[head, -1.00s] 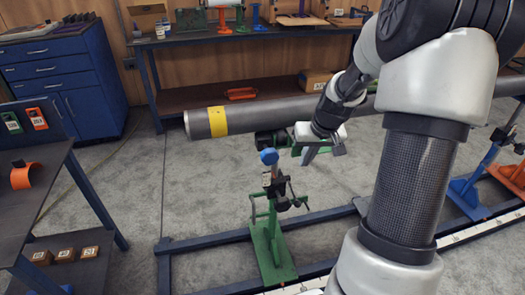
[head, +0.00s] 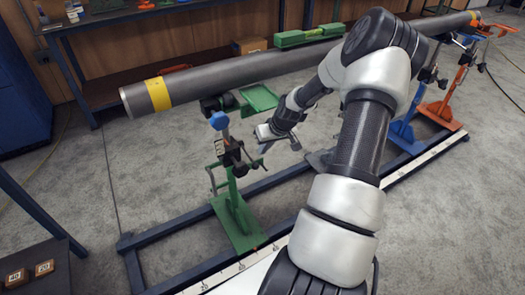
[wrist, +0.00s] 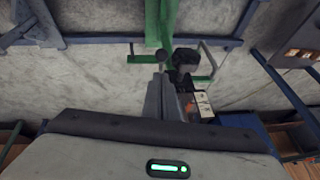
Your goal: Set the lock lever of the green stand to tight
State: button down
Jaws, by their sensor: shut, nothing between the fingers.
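My gripper (head: 264,146) is shut and empty, just right of the clamp. In the wrist view its fingers (wrist: 159,84) are together.
Blue (head: 402,130) and orange (head: 440,112) stands are to the right.

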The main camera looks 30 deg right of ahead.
aim_at(258, 168)
jog(key=b+x, duration=0.1)
jog(key=x, duration=0.6)
jog(key=shift+f, duration=0.1)
notch_tip(258, 168, down, 6)
jog(key=b, duration=0.4)
jog(key=shift+s+f, duration=0.15)
jog(key=shift+a, duration=0.1)
